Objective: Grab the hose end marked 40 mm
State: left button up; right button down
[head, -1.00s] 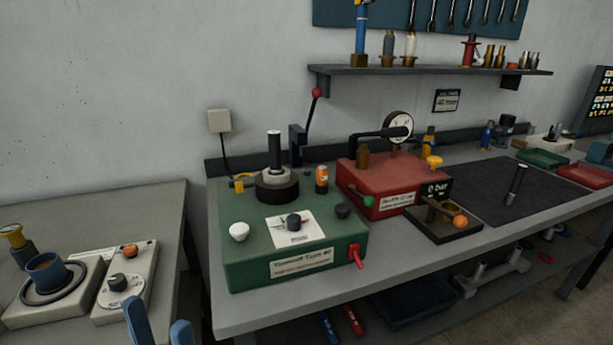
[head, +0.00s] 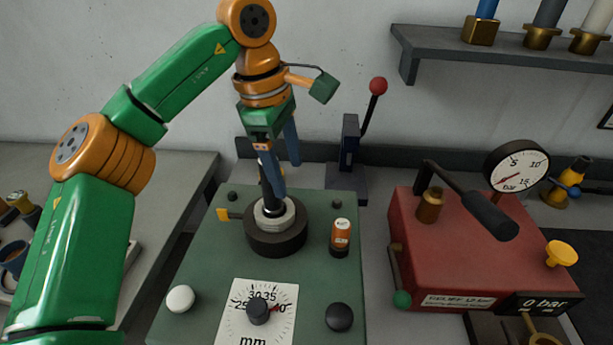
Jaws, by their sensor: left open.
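My left gripper (head: 285,178) is open and points down at the green crimping machine (head: 200,255). Its two blue fingers are in front of or beside the machine's black upright post, which they partly hide; I cannot tell whether they touch it. Hose-like pieces with brass ends stand on the wall shelf at the upper right: one blue (head: 482,28), one grey (head: 541,36), one white (head: 592,40). Their tops are cut off. I can read no 40 mm mark on any hose piece. My right gripper is out of view.
A red pressure box (head: 435,258) with a gauge (head: 516,166) and black handle stands right of the machine. A lever with a red knob (head: 378,86) rises behind. An orange cylinder (head: 341,233) stands on the machine. The shelf (head: 500,57) overhangs at the upper right.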

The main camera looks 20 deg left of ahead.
aim_at(272, 191)
pick_arm(q)
jog(key=a+n+p, duration=0.1)
jog(key=a+n+y, duration=0.1)
jog(key=n, duration=0.1)
jog(key=a+n+g+p, duration=0.1)
jog(key=shift+s+a+r+y+p, duration=0.2)
jog(key=shift+s+a+y+p, duration=0.05)
jog(key=shift+s+y+p, duration=0.1)
jog(key=f, duration=0.4)
jog(key=w+f, duration=0.1)
jog(key=f, duration=0.1)
jog(key=shift+w+d+p, duration=0.1)
jog(key=shift+d+p, duration=0.2)
jog(key=shift+f, duration=0.3)
jog(key=shift+s+a, duration=0.1)
jog(key=shift+s, duration=0.1)
jog(key=shift+c, duration=1.3)
jog(key=c, duration=0.7)
grip_shut()
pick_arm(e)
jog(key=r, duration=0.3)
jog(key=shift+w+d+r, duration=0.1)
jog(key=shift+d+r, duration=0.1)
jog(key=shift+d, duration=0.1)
